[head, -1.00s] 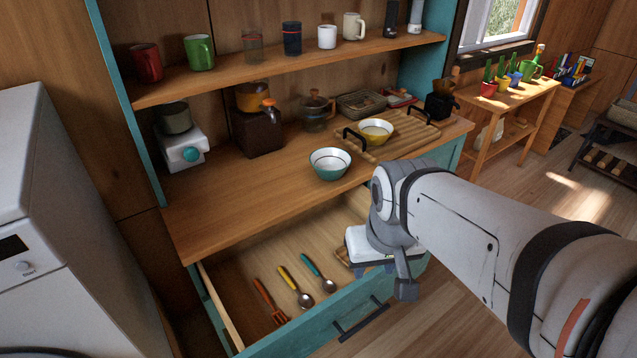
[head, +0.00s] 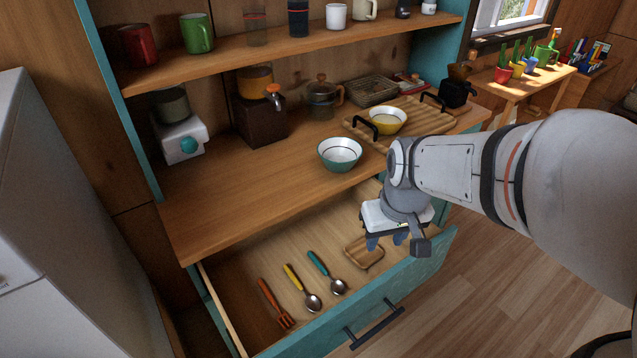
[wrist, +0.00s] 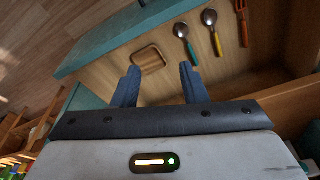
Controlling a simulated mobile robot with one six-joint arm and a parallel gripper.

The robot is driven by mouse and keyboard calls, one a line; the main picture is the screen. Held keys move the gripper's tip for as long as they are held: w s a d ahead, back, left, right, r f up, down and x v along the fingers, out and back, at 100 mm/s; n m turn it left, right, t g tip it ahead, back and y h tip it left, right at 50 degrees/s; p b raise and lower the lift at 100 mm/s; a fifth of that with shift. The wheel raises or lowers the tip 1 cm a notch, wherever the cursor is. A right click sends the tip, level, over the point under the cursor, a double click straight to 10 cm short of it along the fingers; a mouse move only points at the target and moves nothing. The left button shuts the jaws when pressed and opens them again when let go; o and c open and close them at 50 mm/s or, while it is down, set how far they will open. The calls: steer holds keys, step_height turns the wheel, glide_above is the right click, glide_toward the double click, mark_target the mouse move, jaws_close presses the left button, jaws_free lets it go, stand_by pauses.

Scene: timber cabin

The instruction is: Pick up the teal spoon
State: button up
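The teal spoon (head: 327,273) lies in the open drawer, its teal handle toward the back and its metal bowl toward the drawer front. It also shows in the wrist view (wrist: 187,43), beyond my fingertips. My gripper (head: 386,243) is above the right part of the drawer, to the right of the spoon and apart from it. In the wrist view my gripper's two fingers (wrist: 160,72) are spread with nothing between them.
In the drawer (head: 230,285), a yellow-handled spoon (head: 302,288) and an orange fork (head: 276,303) lie left of the teal spoon. A small wooden tray (head: 362,254) lies to its right. The counter (head: 235,205) overhangs the drawer's back. A teal bowl (head: 340,154) stands near the counter's edge.

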mark_target(325, 272)
steer(key=w+a+f+n+b, duration=0.1)
steer(key=w+a+f+b, duration=0.1)
steer(key=f, duration=0.6)
steer(key=w+a+f+n+b, duration=0.1)
steer(key=w+a+f+n, duration=0.1)
steer(key=w+a+f, duration=0.3)
steer(key=w+a+f+n+g+b, duration=0.1)
steer(key=w+a+f+b, duration=0.1)
steer(key=f, duration=1.1)
steer(key=shift+w+a+b, duration=0.3)
steer(key=shift+w+a, duration=0.45)
steer(key=shift+w, duration=0.25)
steer(key=shift+c, duration=0.2)
jaws_close()
